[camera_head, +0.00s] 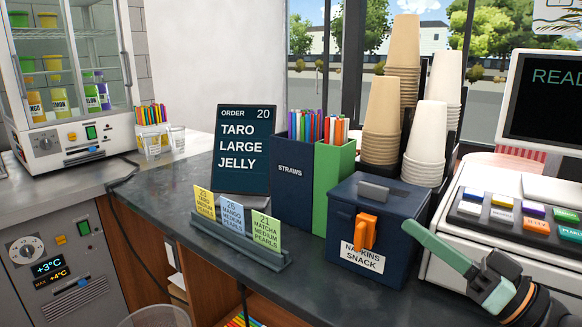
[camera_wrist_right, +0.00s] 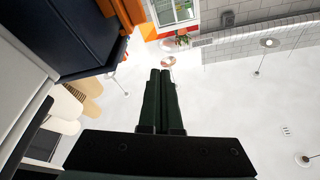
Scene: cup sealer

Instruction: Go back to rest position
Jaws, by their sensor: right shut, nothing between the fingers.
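My right gripper (camera_head: 411,229) comes in at the lower right of the head view, in front of the white register and to the right of the napkin box. Its long green fingers point up and to the left. In the right wrist view the gripper (camera_wrist_right: 164,72) shows its two dark green fingers side by side and shut, with nothing between them. My left gripper is not in the head view.
A navy napkin box (camera_head: 375,215) stands close left of my right gripper. The white register (camera_head: 500,240) is at the right, with stacked cups (camera_head: 426,140) behind. A ticket rail (camera_head: 238,247), order screen (camera_head: 243,150) and straw box (camera_head: 292,185) stand on the dark counter (camera_head: 160,200).

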